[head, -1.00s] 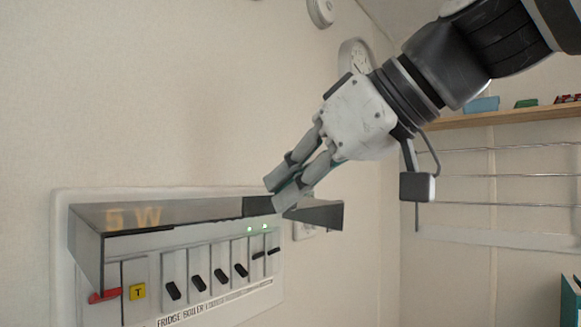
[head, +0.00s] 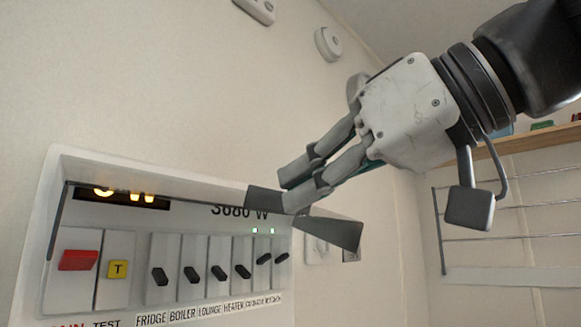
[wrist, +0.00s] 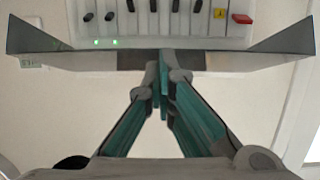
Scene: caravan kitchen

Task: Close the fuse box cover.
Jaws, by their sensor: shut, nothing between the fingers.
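The fuse box (head: 205,240) is on the wall at the lower left, with a red switch, a yellow test button and several black switches uncovered. Its smoky cover (head: 331,233) stands open, jutting out from the top of the box; its dark right side panel shows clearly. In the wrist view the cover (wrist: 105,60) spans the picture as a grey strip with angled ends. My gripper (head: 291,190) is shut and empty, its fingertips at the cover's edge near the right end in the head view. They overlap the cover; I cannot tell whether they press on it.
A wire rack (head: 500,235) hangs on the right wall under a wooden shelf (head: 545,147). A round white fitting (head: 328,43) and wall sockets (head: 316,250) are on the box's wall. The space below my gripper is clear.

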